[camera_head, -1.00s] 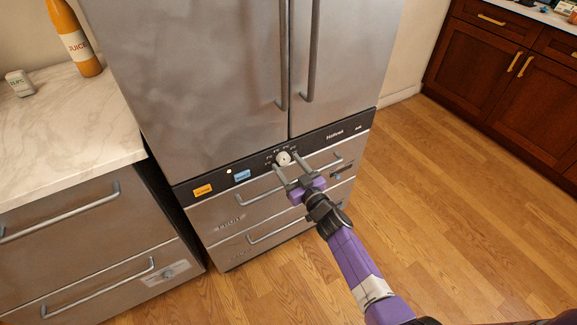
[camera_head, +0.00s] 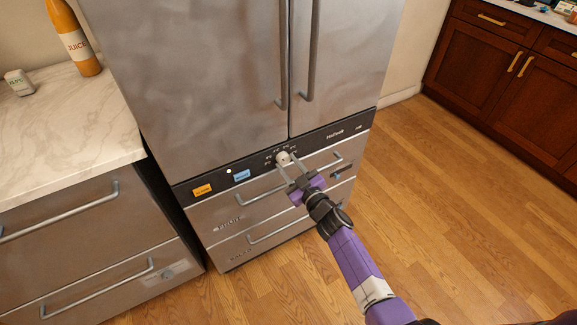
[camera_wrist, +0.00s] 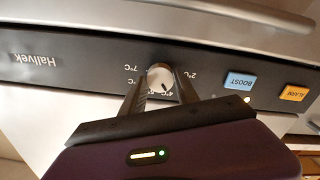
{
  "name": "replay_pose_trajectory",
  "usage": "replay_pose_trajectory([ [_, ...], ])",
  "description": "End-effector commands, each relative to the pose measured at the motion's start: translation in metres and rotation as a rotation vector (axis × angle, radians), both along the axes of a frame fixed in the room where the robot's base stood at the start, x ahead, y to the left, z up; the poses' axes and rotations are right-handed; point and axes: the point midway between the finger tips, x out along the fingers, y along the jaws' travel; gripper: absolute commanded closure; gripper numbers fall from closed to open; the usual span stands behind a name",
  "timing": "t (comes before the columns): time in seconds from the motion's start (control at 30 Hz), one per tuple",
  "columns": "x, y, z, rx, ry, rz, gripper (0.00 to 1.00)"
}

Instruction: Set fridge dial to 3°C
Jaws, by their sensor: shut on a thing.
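The fridge dial (camera_head: 283,157) is a round pale knob on the dark control strip of the steel fridge (camera_head: 200,80). It also shows in the wrist view (camera_wrist: 159,75), with a short dark mark near its lower edge. Printed temperatures surround it: 7°C at the left and 2°C at the right are readable, and 4°C shows below, near the mark. Other labels are partly hidden by the fingers. My gripper (camera_head: 285,164) is shut on the dial, with one finger on each side, also in the wrist view (camera_wrist: 161,88).
A blue BOOST button (camera_wrist: 240,80) and an orange ALARM button (camera_wrist: 294,93) sit on the same strip. Drawer handles (camera_head: 260,195) stick out below the dial, and door handles (camera_head: 312,50) hang above. A counter (camera_head: 60,130) stands at the left. The wooden floor at the right is clear.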

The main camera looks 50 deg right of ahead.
Motion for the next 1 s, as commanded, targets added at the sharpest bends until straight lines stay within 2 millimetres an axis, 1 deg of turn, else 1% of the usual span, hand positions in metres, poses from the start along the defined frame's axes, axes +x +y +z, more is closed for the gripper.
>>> replay_pose_trajectory([
  [0.2,-0.0005,0.0002,-0.0012,-0.164,0.048,0.001,1.0],
  [0.5,-0.0006,0.0002,-0.0007,-0.335,0.096,0.001,1.0],
  [0.7,-0.0006,0.0001,-0.0006,-0.392,0.113,0.001,1.0],
  [1.0,-0.0007,0.0002,-0.0006,-0.411,0.12,0.001,1.0],
])
